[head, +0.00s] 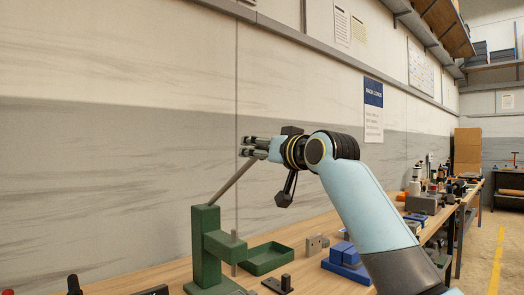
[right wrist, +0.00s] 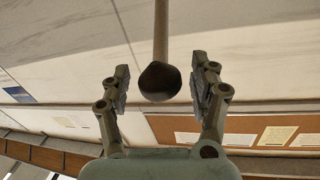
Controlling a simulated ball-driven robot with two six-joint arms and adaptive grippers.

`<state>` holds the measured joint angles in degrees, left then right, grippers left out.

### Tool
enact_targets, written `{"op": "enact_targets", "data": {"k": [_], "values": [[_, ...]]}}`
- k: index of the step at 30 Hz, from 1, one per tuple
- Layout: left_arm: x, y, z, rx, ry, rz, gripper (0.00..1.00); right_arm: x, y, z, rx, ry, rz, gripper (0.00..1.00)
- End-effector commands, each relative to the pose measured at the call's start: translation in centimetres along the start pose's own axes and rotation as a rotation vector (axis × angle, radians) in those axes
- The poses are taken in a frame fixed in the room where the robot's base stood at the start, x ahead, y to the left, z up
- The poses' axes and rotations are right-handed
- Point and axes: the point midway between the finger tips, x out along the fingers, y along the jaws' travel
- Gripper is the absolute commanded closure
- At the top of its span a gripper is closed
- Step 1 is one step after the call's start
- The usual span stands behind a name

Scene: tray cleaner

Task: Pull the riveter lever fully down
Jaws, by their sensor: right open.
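The green riveter (head: 205,236) stands on the wooden bench in the head view. Its grey lever (head: 232,183) slants up and to the right from the top of the frame. My right gripper (head: 247,146) is at the lever's upper end. In the right wrist view, the lever's dark round knob (right wrist: 159,82) sits between the two fingers of my right gripper (right wrist: 161,76), with a gap on both sides. The gripper is open. In the head view the knob is hidden at the fingers. My left gripper is not in view.
A green tray (head: 267,268) lies right of the riveter, with blue blocks (head: 345,262) farther right. Small dark fixtures (head: 278,284) stand near the bench front. The wall (head: 110,170) runs behind the bench. More tools crowd the bench's far end.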

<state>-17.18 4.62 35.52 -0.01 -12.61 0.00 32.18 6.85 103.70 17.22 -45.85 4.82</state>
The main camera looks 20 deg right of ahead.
Motion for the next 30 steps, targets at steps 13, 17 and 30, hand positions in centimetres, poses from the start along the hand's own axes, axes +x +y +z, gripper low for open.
{"op": "enact_targets", "data": {"k": [13, 17, 30], "values": [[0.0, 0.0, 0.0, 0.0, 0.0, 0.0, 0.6, 0.0, 0.0, 0.0, 0.0, -0.001, 0.0, 0.94], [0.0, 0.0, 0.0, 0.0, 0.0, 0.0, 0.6, 0.0, 0.0, 0.0, 0.0, -0.001, 0.0, 1.0], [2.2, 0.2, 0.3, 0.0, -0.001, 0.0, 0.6, -0.9, 0.6, 2.0, 0.01, 0.049, -0.009, 1.0]]}}
